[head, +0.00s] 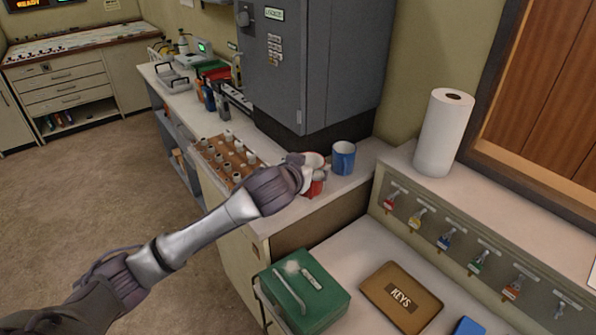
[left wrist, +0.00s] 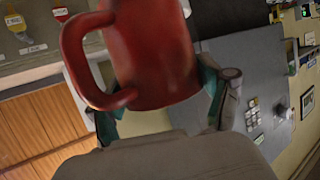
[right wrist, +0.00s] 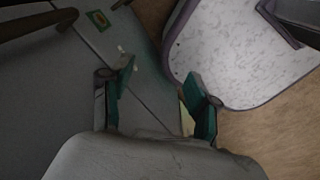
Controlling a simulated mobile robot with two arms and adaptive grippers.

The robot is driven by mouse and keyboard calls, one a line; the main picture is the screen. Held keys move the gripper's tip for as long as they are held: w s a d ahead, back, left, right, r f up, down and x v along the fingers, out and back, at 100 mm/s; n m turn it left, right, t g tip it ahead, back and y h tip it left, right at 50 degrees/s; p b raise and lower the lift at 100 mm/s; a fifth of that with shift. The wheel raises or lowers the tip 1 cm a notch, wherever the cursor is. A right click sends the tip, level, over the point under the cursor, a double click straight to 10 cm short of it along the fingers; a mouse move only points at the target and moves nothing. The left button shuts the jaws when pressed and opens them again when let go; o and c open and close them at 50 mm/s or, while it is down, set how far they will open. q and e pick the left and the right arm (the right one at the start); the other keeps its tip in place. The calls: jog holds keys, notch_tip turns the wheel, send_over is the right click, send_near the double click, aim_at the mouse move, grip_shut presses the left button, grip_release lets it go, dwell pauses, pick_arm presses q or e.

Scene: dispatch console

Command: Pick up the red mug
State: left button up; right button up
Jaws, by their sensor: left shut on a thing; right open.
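The red mug (head: 317,186) is at the end of my left arm, by the near edge of the side counter, partly hidden by the gripper. My left gripper (head: 306,174) is shut on it. In the left wrist view the red mug (left wrist: 155,55) fills the space between the green-padded fingers, its handle to the left. I cannot tell whether its base touches the counter. My right gripper (right wrist: 160,100) shows only in its wrist view, open and empty, with its fingers apart.
A blue mug (head: 343,158) stands just right of the red one. A stamp rack (head: 228,160) lies to the left and a grey cabinet (head: 310,70) rises behind. A green box (head: 304,290), a keys case (head: 400,297) and a paper roll (head: 444,135) are nearer or right.

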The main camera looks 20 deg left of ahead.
pick_arm(q)
jog(key=shift+d+r, duration=0.65)
jog(key=shift+d, duration=0.3)
